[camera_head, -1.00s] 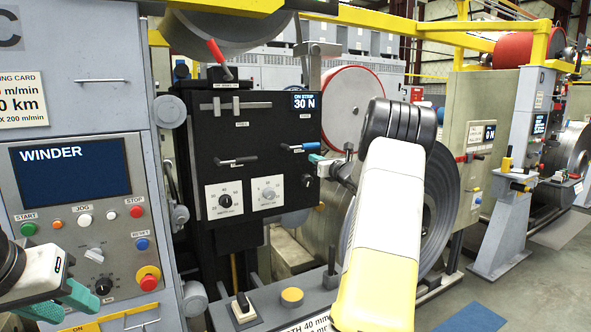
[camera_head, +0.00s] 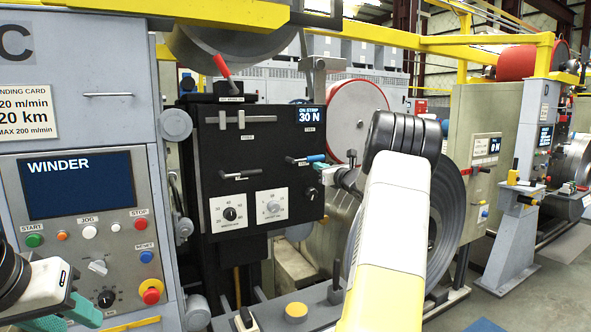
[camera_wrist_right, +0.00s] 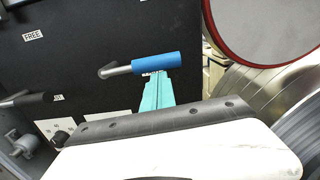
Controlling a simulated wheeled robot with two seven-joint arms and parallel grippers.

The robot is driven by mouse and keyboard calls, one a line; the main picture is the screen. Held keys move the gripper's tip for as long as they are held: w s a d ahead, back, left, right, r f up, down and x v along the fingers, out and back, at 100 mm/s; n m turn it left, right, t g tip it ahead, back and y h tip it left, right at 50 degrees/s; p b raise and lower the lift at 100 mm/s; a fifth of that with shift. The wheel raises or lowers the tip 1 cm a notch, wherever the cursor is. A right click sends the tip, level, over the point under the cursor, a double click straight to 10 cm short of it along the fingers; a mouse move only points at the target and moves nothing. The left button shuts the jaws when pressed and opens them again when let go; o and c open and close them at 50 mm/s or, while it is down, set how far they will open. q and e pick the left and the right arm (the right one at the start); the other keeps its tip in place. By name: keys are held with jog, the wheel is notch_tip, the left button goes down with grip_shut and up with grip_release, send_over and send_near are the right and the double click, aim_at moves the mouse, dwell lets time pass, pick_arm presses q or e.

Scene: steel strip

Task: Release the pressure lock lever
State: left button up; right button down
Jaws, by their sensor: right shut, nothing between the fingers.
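A lever with a blue handle (camera_head: 314,158) is on the black panel (camera_head: 262,144). It also shows in the right wrist view (camera_wrist_right: 156,63), sticking out roughly level to the right. My right gripper (camera_head: 322,166) has teal fingers, shut and empty. In the right wrist view its fingertips (camera_wrist_right: 155,76) lie just under the blue handle, touching or nearly so. I cannot read the label that would name the lever. My left gripper (camera_head: 80,312) is at the lower left, partly cut off, in front of the winder console and away from the panel.
A black-handled lever (camera_head: 240,175) and two dials sit left of the blue one. A red-handled lever (camera_head: 222,66) stands on top of the panel. The winder console (camera_head: 85,185) with buttons is at left. A large steel coil (camera_head: 447,220) stands behind my right arm.

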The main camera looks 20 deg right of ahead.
jog(key=shift+r, duration=0.15)
jog(key=shift+d+r+n, duration=0.1)
jog(key=shift+r+n, duration=1.05)
jog(key=shift+n, duration=0.45)
notch_tip(320, 180, up, 6)
jog(key=a+n, duration=0.2)
jog(key=n, duration=0.5)
jog(key=shift+a+y, duration=0.3)
jog(key=shift+a, duration=0.1)
jog(key=s+d+f, duration=0.2)
jog(key=s+d, duration=0.3)
jog(key=s, duration=0.5)
jog(key=shift+s+f+g, duration=0.2)
jog(key=shift+s+g, duration=0.1)
